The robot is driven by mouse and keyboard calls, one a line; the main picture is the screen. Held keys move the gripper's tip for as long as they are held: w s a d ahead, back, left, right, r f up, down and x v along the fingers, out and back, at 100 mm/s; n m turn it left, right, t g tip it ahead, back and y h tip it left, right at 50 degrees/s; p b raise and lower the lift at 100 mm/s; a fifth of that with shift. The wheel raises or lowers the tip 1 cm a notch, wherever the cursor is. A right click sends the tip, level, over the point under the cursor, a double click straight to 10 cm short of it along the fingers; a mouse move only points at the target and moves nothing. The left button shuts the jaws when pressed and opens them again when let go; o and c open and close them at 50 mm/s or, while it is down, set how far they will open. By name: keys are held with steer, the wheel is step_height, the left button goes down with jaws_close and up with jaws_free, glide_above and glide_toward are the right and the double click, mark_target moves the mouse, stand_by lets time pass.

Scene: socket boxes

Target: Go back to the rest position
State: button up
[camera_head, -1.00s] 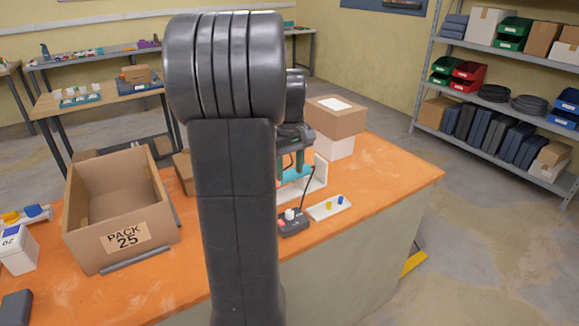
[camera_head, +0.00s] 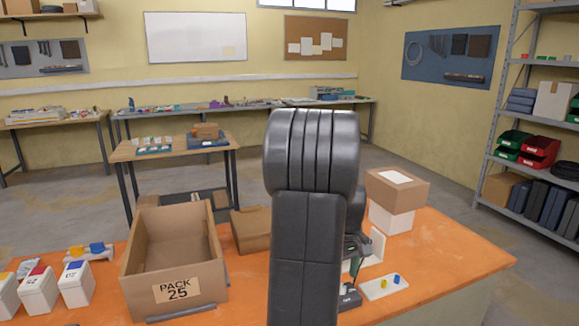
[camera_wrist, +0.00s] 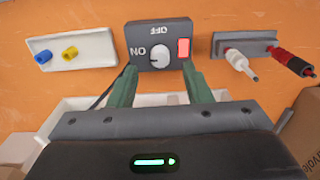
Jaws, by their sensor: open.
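My gripper (camera_wrist: 160,82) is open and empty in the wrist view, its two green fingers apart. The fingers point at the near edge of a dark grey switch box (camera_wrist: 140,58) with a white knob (camera_wrist: 158,54), upside-down ON and OFF lettering and a red rectangle. I cannot tell whether the fingertips touch it. In the head view my arm hides most of the gripper; one green finger (camera_head: 355,267) shows just right of the arm, above the orange table (camera_head: 450,250). Only part of the switch box (camera_head: 350,298) shows there.
A white plate (camera_head: 384,287) with yellow and blue plugs lies right of the switch box in the head view. A grey holder (camera_wrist: 246,45) carries white and red probes. An open PACK 25 carton (camera_head: 175,260) stands left; stacked boxes (camera_head: 397,195) stand behind right.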

step_height(320, 180, down, 4)
steer(key=shift+r, duration=0.15)
stand_by(0.5)
